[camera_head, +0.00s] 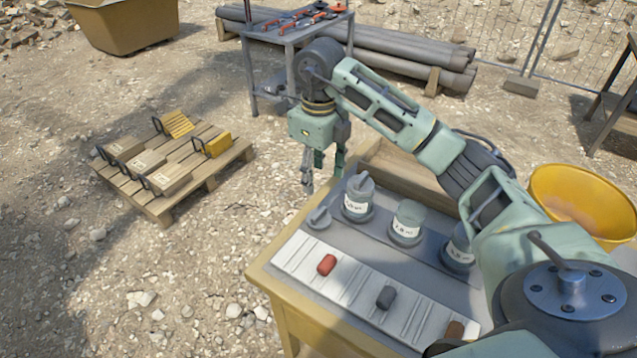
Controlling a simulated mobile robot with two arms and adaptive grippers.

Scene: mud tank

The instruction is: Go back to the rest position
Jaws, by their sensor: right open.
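My right arm reaches in from the right over the table (262,277). Its gripper (322,172) points down past the table's far left edge, above the gravel. The fingers are apart and nothing shows between them. Several grey jars with white labels stand on the table, among them one (358,198) with a scoop-like top and one (407,222) in the middle. A ribbed white tray (345,298) in front holds a red piece (327,265), a dark grey piece (386,297) and a brown piece (454,331). My left gripper is out of view.
A wooden pallet (160,207) with boxes lies on the ground at left. A tool table (290,35) and grey pipes (400,55) stand behind. A yellow tub (590,195) is at right, partly behind my arm. Gravel between pallet and table is clear.

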